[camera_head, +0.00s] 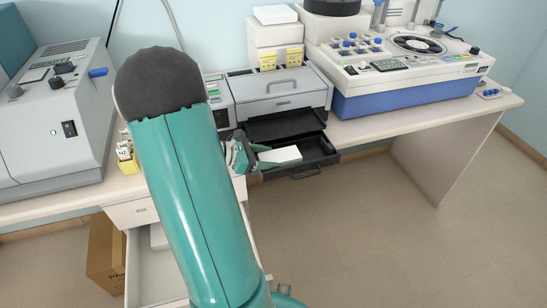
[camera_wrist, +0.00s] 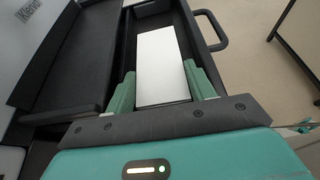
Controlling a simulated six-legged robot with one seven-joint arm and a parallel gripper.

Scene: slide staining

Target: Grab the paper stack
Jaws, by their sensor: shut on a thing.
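The paper stack is a white rectangular block (camera_head: 281,154) at the printer's open black tray (camera_head: 318,160). In the wrist view the paper stack (camera_wrist: 162,65) lies lengthwise between the two green fingers of my gripper (camera_wrist: 162,88). The fingers are shut on its near end, one on each side. In the head view my gripper (camera_head: 246,156) reaches the stack from the left, partly hidden behind my arm. The far part of the stack is over the tray; I cannot tell whether it touches the tray floor.
The grey printer (camera_head: 280,95) stands on the bench behind the tray. A white and blue machine (camera_head: 400,75) is at the right, a grey machine (camera_head: 62,110) at the left. Below, a drawer (camera_head: 155,275) is open near a cardboard box (camera_head: 104,255). Floor at the right is clear.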

